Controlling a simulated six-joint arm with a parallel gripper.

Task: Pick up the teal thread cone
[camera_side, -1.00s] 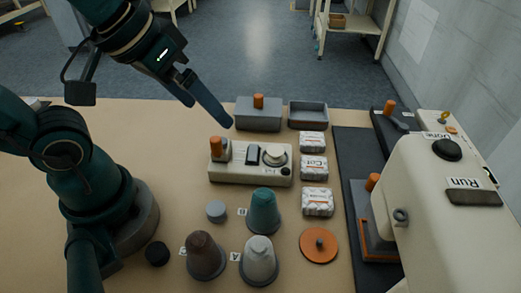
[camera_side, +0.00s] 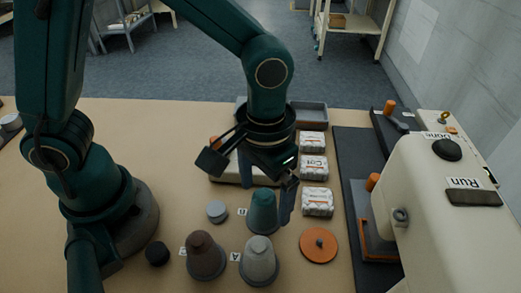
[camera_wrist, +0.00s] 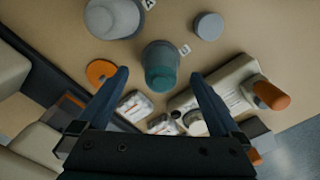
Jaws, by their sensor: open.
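The teal thread cone (camera_side: 263,212) stands upright on the tan table, next to a small label. My gripper (camera_side: 268,200) is open and points down at the cone, with one finger seen on its right side in the side view. In the wrist view the teal cone (camera_wrist: 160,65) shows ahead of my open fingers (camera_wrist: 160,80), roughly midway between them. Nothing is between the fingertips that I can see as gripped. Whether the fingers reach down around the cone is hard to tell.
A brown cone (camera_side: 205,257) and a grey cone (camera_side: 259,262) stand in front. A grey disc (camera_side: 217,211) lies left and an orange disc (camera_side: 319,246) right. White wrapped packs (camera_side: 317,201) line the right, near the cream machine (camera_side: 430,200). A cream control box (camera_side: 222,165) sits behind, partly hidden.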

